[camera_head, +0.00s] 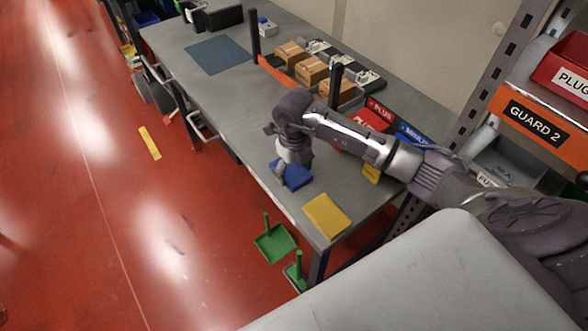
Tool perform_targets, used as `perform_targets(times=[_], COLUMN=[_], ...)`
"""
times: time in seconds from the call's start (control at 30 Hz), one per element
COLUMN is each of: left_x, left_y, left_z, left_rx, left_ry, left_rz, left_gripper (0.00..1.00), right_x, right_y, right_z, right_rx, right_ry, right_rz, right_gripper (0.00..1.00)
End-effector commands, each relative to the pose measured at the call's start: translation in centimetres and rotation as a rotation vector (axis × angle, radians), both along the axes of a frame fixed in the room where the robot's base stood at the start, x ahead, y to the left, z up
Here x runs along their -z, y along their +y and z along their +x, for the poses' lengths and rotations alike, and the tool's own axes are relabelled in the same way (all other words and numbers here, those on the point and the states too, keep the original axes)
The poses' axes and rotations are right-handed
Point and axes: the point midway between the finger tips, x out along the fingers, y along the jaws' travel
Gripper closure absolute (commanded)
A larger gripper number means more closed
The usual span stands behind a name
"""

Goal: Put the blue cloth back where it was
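The blue cloth (297,177) lies folded on the grey workbench (236,112), close to its front edge. My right arm reaches in from the right, and my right gripper (283,168) points down at the cloth, at its left and upper side. The gripper covers part of the cloth. Its fingers are small and partly hidden, so I cannot tell whether they are open or shut on the cloth. A folded yellow cloth (327,216) lies to the lower right, near the bench's corner. My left gripper is not in view.
Several brown boxes (311,70) stand behind an orange rail at the back. Red and blue labelled bins (378,113) stand behind my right arm. A blue mat (218,54) lies farther along the bench. A green dustpan (274,243) is below the front edge.

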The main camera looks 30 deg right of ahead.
Motion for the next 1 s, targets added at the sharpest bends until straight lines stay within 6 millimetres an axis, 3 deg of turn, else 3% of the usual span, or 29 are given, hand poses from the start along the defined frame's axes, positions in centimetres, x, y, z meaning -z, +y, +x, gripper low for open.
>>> perform_targets(times=[0.07, 0.53, 1.0], left_x=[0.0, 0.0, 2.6], left_y=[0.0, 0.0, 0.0], left_z=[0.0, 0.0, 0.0], left_rx=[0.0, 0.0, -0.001], left_ry=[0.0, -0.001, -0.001], left_rz=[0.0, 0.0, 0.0], left_gripper=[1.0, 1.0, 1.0], right_x=[0.0, -0.9, -10.1], right_y=[0.0, 0.0, 0.0], right_z=[0.0, 0.1, 0.1], right_rx=[0.0, 0.0, 0.0], right_ry=[0.0, -0.002, -0.005], right_rz=[0.0, 0.0, 0.0], right_gripper=[0.03, 0.03, 0.03])
